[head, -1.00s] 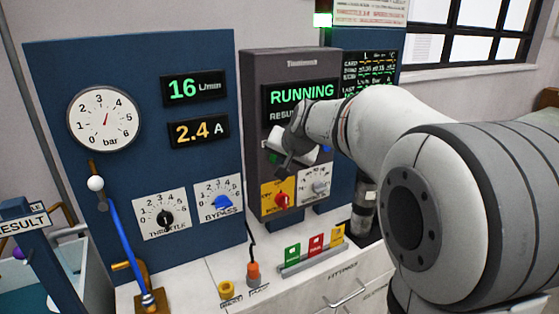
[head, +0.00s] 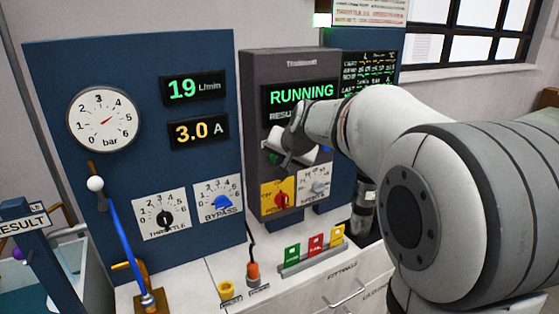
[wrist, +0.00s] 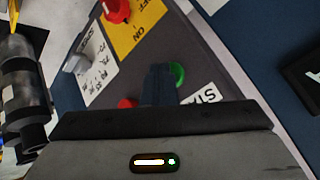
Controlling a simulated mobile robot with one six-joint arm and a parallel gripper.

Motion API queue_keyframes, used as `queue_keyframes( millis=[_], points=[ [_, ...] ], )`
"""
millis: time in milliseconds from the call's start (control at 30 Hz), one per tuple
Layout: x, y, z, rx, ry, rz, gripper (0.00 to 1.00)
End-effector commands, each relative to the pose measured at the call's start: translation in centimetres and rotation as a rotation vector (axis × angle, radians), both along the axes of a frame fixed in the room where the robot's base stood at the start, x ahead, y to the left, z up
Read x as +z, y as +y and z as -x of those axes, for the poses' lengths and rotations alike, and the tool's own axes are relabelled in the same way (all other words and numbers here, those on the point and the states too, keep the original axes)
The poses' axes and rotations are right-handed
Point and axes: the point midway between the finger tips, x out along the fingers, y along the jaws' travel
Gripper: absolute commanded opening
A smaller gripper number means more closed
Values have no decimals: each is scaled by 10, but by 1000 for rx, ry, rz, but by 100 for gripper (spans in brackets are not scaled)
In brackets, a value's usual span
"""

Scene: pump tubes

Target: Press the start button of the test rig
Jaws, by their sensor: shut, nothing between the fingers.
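The test rig's dark grey control box (head: 259,120) carries a display (head: 302,93) reading RUNNING in green. In the wrist view the green start button (wrist: 178,73) shows beside a white label (wrist: 203,97) beginning "STA". My gripper (wrist: 160,70) is shut and empty. Its fingertips lie at the panel next to the green button and partly cover it; I cannot tell whether they touch it.
A red knob (head: 282,200) on a yellow plate and a grey speed knob (head: 318,187) sit low on the box. A red button (wrist: 127,103) lies near my fingers. Left stands a blue panel (head: 120,70) with gauge (head: 103,119), flow readout (head: 194,89) and current readout (head: 199,131).

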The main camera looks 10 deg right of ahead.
Motion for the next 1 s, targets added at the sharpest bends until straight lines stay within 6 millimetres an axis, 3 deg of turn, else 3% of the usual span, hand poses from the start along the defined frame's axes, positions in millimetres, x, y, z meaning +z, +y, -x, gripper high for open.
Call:
queue_keyframes(
  millis=[467, 1000],
  points=[
    [3, 3, -9, -1, -9, -1, 0],
    [3, 1, -3, -1, -12, -1, 0]
  ],
)
